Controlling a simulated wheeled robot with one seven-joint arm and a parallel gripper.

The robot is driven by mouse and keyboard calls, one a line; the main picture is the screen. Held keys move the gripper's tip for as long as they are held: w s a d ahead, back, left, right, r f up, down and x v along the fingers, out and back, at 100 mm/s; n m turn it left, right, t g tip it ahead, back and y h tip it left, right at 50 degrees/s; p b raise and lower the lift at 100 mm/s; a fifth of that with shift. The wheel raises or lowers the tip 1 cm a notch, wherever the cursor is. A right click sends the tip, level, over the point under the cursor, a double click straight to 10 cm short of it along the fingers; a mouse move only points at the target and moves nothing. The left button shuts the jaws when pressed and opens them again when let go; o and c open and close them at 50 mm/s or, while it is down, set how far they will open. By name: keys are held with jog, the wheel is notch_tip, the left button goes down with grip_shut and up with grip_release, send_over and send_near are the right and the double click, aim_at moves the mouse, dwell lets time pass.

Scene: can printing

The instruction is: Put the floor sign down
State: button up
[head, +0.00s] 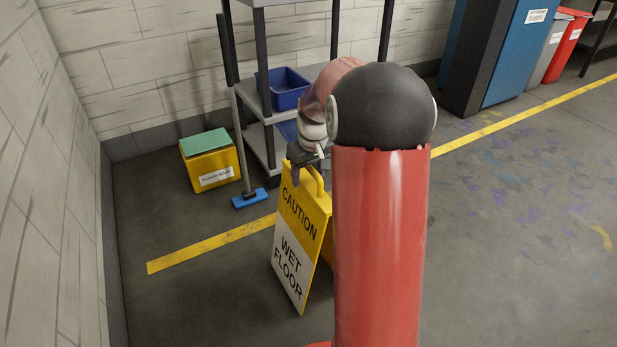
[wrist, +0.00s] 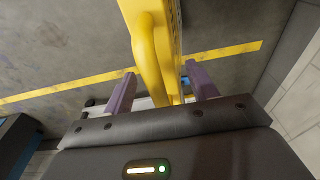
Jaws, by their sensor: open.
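The floor sign (head: 292,245) is a yellow and white A-frame that reads "CAUTION WET FLOOR". My gripper (head: 303,172) is at the sign's top handle. In the wrist view, the sign's yellow handle (wrist: 150,60) runs between the two purple fingers of my gripper (wrist: 163,92). The fingers are apart, with gaps between them and the handle, so the gripper is open around it.
A grey shelf cart (head: 258,92) with a blue bin (head: 284,88) stands behind the sign. A yellow box with a green top (head: 209,160) and a blue mop (head: 249,199) are at left, near the wall. Blue cabinets and bins (head: 567,48) stand at back right. The right floor is clear.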

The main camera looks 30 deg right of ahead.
jog(key=r, duration=0.3)
jog(key=s+r+p, duration=0.1)
jog(key=r, duration=0.5)
jog(key=shift+s+r, duration=0.2)
jog(key=shift+s+a+r, duration=0.1)
jog(key=shift+r, duration=0.2)
jog(key=s+a+r+t, duration=0.2)
jog(key=s+a+r, duration=0.3)
jog(key=s+a, duration=0.65)
jog(key=s+a+f+t, duration=0.1)
jog(key=s+a, duration=0.1)
jog(key=s, duration=0.4)
jog(key=s+a+f, duration=0.1)
jog(key=s+a, duration=0.1)
jog(key=s, duration=0.5)
jog(key=shift+f+t, duration=0.3)
jog(key=shift+t, duration=0.1)
notch_tip(320, 180, up, 5)
jog(key=p, duration=0.5)
jog(key=shift+f, duration=0.2)
